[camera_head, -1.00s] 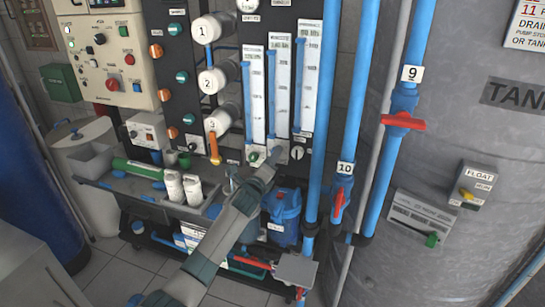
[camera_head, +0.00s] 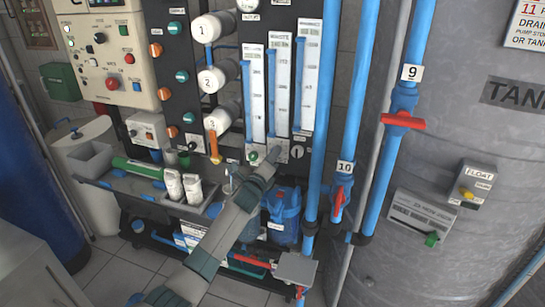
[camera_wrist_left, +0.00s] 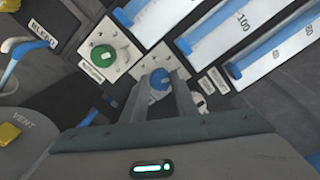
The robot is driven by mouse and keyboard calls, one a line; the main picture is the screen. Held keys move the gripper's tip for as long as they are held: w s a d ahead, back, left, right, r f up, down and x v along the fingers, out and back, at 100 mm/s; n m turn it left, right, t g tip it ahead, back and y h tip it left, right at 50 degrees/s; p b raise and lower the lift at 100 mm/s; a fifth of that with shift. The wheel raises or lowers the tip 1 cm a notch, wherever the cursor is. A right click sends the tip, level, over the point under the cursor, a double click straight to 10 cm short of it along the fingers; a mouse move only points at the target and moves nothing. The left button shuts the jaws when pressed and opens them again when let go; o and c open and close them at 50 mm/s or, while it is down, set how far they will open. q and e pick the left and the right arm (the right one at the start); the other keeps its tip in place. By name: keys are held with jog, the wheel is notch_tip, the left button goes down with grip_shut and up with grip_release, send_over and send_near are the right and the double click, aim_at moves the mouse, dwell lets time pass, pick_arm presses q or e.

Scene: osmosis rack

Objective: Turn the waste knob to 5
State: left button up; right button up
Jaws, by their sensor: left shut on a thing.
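A blue knob (camera_wrist_left: 160,80), on a white plate under the flow meters, sits between the two fingers of my left gripper (camera_wrist_left: 166,92) in the left wrist view. The fingers are shut on it. In the head view my left gripper (camera_head: 271,157) is at the panel below the middle flow meter (camera_head: 279,85), whose top label appears to read waste; the gripper hides the knob there. The meter's reading is too small to tell. My right gripper is not in view.
A green knob (camera_wrist_left: 103,55) is left of the held knob. A dark-and-white knob (camera_head: 297,152) is to its right. Blue pipes with red-handled valves (camera_head: 403,121) stand right of the panel. An orange-handled valve (camera_head: 214,147) is to the left.

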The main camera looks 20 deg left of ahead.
pick_arm(q)
jog(key=shift+n, duration=0.3)
jog(key=shift+d+f+n+p, duration=0.1)
jog(key=shift+f+n+p, duration=0.05)
jog(key=shift+n, duration=6.4)
jog(key=shift+f+n+p, duration=0.1)
jog(key=shift+n+p, duration=0.05)
jog(key=shift+n, duration=6.4)
jog(key=o, duration=1.1)
jog(key=shift+c, duration=0.2)
